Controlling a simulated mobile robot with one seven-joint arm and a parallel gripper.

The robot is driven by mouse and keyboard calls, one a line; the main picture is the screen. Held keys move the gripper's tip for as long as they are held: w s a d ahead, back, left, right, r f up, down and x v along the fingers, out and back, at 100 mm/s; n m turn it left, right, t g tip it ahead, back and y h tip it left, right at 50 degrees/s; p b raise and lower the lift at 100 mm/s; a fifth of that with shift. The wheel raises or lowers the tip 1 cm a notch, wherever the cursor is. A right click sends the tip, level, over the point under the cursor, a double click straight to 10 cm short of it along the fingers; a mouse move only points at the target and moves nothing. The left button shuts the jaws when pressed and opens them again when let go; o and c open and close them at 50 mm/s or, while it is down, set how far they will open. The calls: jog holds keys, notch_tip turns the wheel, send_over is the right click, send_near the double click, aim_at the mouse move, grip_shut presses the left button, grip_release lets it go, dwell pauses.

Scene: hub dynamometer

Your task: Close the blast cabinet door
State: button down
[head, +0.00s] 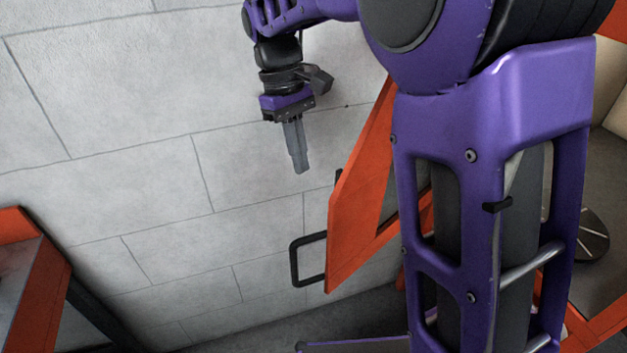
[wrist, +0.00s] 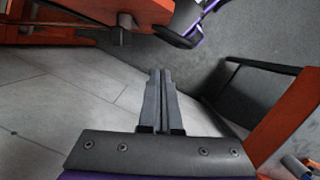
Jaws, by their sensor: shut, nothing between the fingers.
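The blast cabinet door appears to be the orange panel (head: 345,240) right of centre in the head view. It stands angled out from the orange frame behind my arm, so it looks open. A black loop handle (head: 308,260) sticks out from its left edge. My gripper (head: 300,170) points down, left of the door's upper part and apart from it, with its fingers together and empty. The fingers also show in the wrist view (wrist: 161,72), touching nothing. My purple arm hides much of the cabinet and the door's right side.
An orange-framed unit (head: 35,285) stands at the lower left of the head view. A pale block wall (head: 130,130) lies behind my gripper. Orange structures stand at the upper left (wrist: 50,32) and right (wrist: 290,120) of the wrist view; I cannot tell which is the door.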

jog(key=s+d+f+b, duration=0.1)
jog(key=s+d+f, duration=0.3)
jog(key=f, duration=0.5)
jog(key=shift+s, duration=0.4)
